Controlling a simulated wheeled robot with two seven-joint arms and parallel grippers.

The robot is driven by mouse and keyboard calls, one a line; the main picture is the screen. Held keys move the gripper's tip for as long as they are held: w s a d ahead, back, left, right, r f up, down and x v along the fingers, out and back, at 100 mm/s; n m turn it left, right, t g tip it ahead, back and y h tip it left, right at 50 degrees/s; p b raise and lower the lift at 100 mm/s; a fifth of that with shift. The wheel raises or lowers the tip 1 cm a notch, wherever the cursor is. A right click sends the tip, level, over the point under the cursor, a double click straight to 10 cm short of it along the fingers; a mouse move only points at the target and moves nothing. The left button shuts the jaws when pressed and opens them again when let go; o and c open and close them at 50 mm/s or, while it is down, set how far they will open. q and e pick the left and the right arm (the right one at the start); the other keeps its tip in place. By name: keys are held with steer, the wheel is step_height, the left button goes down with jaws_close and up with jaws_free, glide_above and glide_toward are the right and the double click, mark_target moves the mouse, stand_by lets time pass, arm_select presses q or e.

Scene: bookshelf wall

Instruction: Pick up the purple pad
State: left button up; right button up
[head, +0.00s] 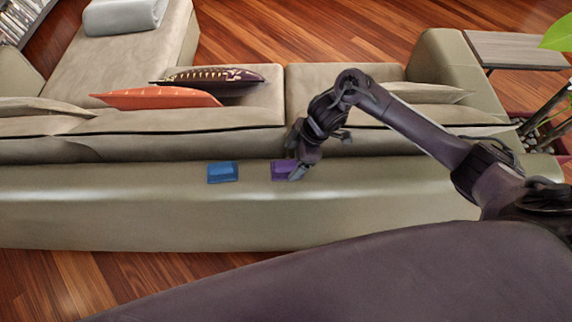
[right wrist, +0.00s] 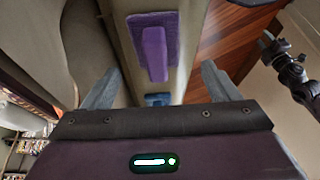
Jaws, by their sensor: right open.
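The purple pad (head: 281,169) lies on the sofa's beige back ledge, partly hidden by my right gripper (head: 296,172) in the head view. In the right wrist view the purple pad (right wrist: 155,42) shows as a flat base with a raised bar, ahead of the open fingers. My right gripper (right wrist: 160,80) is open, its two fingers apart with nothing held between them. I cannot tell from these views whether the fingers touch the pad. A dark jointed arm part (right wrist: 292,72), probably my left arm, shows at the right of the wrist view; its jaws are unclear.
A blue pad (head: 223,172) lies on the same ledge, left of the purple one; it also shows in the wrist view (right wrist: 158,99). Orange (head: 157,97) and dark patterned (head: 213,76) cushions lie on the sofa seat. The ledge (head: 120,205) is otherwise clear.

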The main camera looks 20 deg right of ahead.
mark_target(288, 162)
steer(key=x, duration=0.3)
steer(key=p+x, duration=0.1)
steer(key=shift+w+f, duration=0.2)
steer(key=shift+w, duration=0.1)
steer(key=shift+a+f, duration=0.1)
steer(key=shift+f, duration=0.25)
arm_select(q)
steer(key=shift+w+r, duration=0.3)
steer(key=shift+r, duration=0.3)
arm_select(e)
steer(key=shift+s, duration=0.1)
steer(key=shift+r, duration=0.1)
steer(key=c, duration=1.1)
